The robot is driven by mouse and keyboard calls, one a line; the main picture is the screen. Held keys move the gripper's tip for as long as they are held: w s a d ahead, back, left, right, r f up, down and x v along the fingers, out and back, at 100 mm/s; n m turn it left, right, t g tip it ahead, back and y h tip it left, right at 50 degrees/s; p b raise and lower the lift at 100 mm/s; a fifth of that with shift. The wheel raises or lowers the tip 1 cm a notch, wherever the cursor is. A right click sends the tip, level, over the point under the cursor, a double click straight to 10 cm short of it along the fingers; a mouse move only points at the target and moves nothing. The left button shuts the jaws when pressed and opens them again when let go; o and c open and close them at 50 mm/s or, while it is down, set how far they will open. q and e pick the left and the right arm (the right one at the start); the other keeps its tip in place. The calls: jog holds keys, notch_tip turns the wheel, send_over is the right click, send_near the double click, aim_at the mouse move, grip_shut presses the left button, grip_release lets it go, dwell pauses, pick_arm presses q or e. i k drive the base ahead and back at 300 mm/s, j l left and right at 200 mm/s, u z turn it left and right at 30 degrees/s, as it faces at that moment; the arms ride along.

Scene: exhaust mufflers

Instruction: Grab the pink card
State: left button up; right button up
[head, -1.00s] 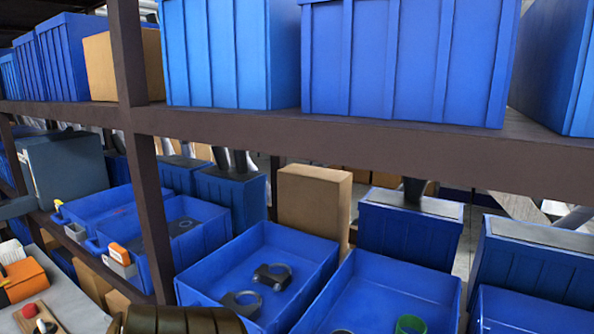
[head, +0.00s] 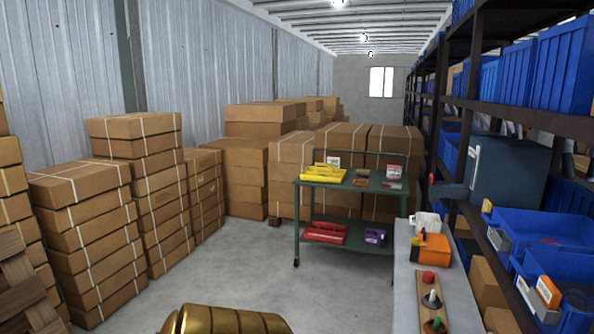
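A small pinkish-red and white card-like item (head: 394,172) stands at the right end of the top shelf of a green cart (head: 345,181). It is too small to tell for sure whether it is the pink card. Flat small items lie in front of it and to its left. Neither of my grippers shows in the head view.
The cart also holds yellow (head: 323,172), red (head: 325,232) and purple (head: 375,237) items. A grey bench (head: 405,290) with an orange box (head: 432,249) stands at right, beside shelving with blue bins (head: 560,228). Stacked cartons (head: 85,235) line the left. Grey floor (head: 240,255) is clear.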

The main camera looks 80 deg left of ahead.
aim_at(394, 173)
jog(key=u, duration=1.85)
jog(key=i+j+u, duration=0.1)
jog(key=j, duration=0.2)
jog(key=i+j, duration=0.25)
jog(key=i+j+u, duration=0.15)
jog(key=i+j, duration=0.2)
jog(key=i+j+u, duration=0.1)
jog(key=i+j, duration=0.15)
jog(key=i, duration=0.2)
jog(key=i+j+u, duration=0.15)
jog(key=i+j, duration=0.15)
jog(key=i+j+z, duration=0.1)
jog(key=i+z, duration=0.35)
jog(key=i, duration=1.35)
jog(key=i+z, duration=0.1)
jog(key=i, duration=0.55)
jog(key=i+j+z, duration=0.1)
jog(key=i, duration=0.6)
